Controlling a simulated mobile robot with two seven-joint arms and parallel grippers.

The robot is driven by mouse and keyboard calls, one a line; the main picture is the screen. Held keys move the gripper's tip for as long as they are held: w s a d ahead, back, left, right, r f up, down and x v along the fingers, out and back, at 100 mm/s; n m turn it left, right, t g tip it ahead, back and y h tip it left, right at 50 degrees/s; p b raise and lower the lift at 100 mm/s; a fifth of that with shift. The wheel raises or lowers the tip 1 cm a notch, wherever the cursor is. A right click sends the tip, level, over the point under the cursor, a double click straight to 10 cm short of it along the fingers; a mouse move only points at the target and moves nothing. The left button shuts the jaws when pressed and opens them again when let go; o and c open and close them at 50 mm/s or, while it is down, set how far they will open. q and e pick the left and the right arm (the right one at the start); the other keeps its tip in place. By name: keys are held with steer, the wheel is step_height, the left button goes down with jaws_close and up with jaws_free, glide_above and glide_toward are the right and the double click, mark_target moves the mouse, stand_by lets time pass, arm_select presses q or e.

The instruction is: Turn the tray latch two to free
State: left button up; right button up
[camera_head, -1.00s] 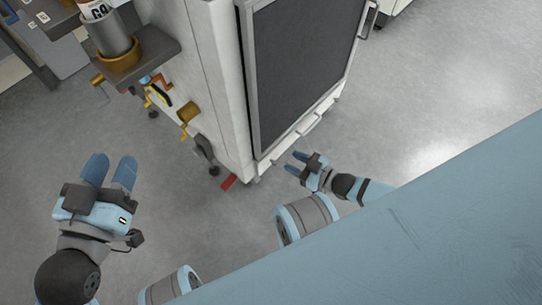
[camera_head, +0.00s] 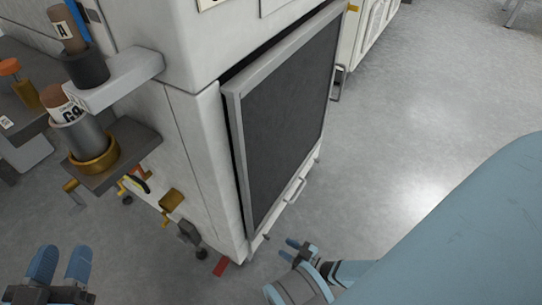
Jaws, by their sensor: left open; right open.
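The white washer cabinet (camera_head: 205,165) stands in the middle with a dark framed door panel (camera_head: 287,120). Small yellow and brass fittings show on its left side: a brass knob (camera_head: 171,201), a yellow part with a black handle (camera_head: 133,186) and a small lever (camera_head: 72,187) under a shelf. I cannot tell which of them, if any, is tray latch two. My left gripper (camera_head: 60,264) is open and empty at the bottom left, apart from the cabinet. My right gripper (camera_head: 287,250) is open and empty in front of the panel's lower edge.
A dark shelf (camera_head: 128,157) holds a grey cylinder in a brass ring (camera_head: 94,160). Above it a light bracket (camera_head: 125,80) holds a dark cup (camera_head: 86,68). A red pedal-like piece (camera_head: 220,266) is near the floor. Grey floor (camera_head: 400,110) is open at right.

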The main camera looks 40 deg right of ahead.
mark_target(269, 238)
steer(key=b+x, duration=0.1)
steer(key=x, duration=0.5)
steer(key=shift+w+a, duration=0.1)
steer(key=shift+w, duration=0.25)
arm_select(q)
steer(key=shift+w+a+r+m+t, duration=0.1)
steer(key=shift+w+a+m+t, duration=0.25)
steer(key=shift+m, duration=0.35)
steer(key=shift+d, duration=0.1)
arm_select(e)
jaws_close()
